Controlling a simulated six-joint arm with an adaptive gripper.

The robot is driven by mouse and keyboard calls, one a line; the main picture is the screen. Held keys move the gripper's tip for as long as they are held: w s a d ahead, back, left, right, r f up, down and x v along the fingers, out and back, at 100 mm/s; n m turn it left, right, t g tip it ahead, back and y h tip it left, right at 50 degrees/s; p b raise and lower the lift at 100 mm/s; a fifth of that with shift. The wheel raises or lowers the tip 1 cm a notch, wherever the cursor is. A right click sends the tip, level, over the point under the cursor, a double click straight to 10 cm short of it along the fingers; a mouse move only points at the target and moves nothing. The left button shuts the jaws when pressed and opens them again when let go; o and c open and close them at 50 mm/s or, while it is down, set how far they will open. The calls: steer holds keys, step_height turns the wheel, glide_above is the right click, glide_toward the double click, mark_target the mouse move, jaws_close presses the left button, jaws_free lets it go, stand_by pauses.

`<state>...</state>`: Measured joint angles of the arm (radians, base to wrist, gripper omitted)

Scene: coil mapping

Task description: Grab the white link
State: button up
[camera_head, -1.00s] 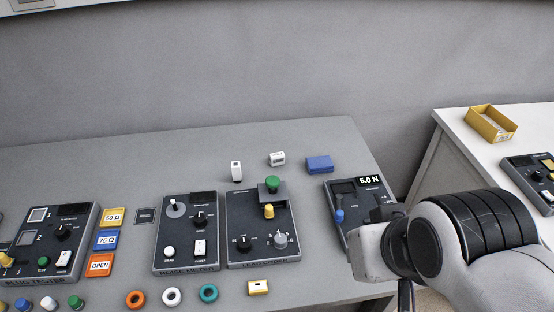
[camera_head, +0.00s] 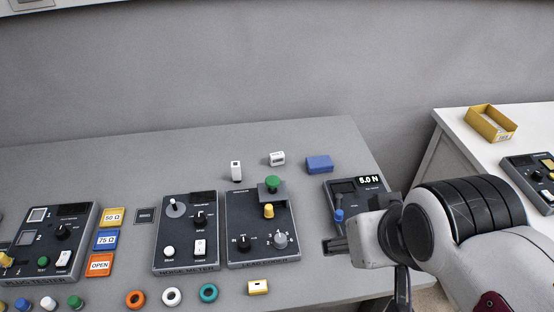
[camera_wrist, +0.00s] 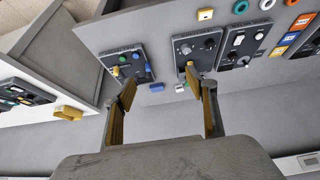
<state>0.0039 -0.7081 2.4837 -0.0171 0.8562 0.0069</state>
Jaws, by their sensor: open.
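Two small white pieces stand at the back of the bench: an upright white piece with a dark mark (camera_head: 236,171), and a white block with a dark marking (camera_head: 277,159) to its right. I cannot tell which is the white link. My gripper (camera_head: 334,245) is open and empty, beside the lower part of the right-hand panel and well in front of both pieces. In the wrist view its two yellow-padded fingers (camera_wrist: 163,90) are spread apart. A white piece (camera_wrist: 180,88) shows small between them, near the right finger.
A blue block (camera_head: 319,163) lies right of the white pieces. Dark panels with knobs, including the lever panel (camera_head: 262,228) and the 5.0 N panel (camera_head: 340,190), stand in front. The bench behind the panels is mostly clear. A yellow tray (camera_head: 490,123) sits on the right-hand table.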

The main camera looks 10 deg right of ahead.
mark_target(280, 158)
steer(key=w+d+f+n+t, duration=0.1)
steer(key=w+d+f+t, duration=0.1)
steer(key=w, duration=1.3)
steer(key=w+d+f+n+t, duration=0.1)
steer(key=w+d+f+t, duration=0.1)
steer(key=w, duration=1.4)
steer(key=w+a+f+y, duration=0.1)
steer(key=w+a+f, duration=0.1)
steer(key=w+f, duration=0.3)
steer(key=w+a+f+n+t+y, duration=0.1)
steer(key=w+f+y, duration=0.1)
steer(key=w+f, duration=0.3)
steer(key=w+a+f+n+t+y, duration=0.1)
steer(key=w+f, duration=0.4)
steer(key=f, duration=0.5)
steer(key=shift+a+f+y, duration=0.15)
steer(key=shift+a+y, duration=0.25)
steer(key=shift+a, duration=0.4)
steer(key=shift+w+a+f+n, duration=0.1)
steer(key=shift+a+f+n, duration=0.2)
steer(key=shift+f, duration=0.4)
steer(key=shift+w, duration=0.1)
steer(key=shift+x, duration=1.25)
steer(key=shift+a, duration=0.1)
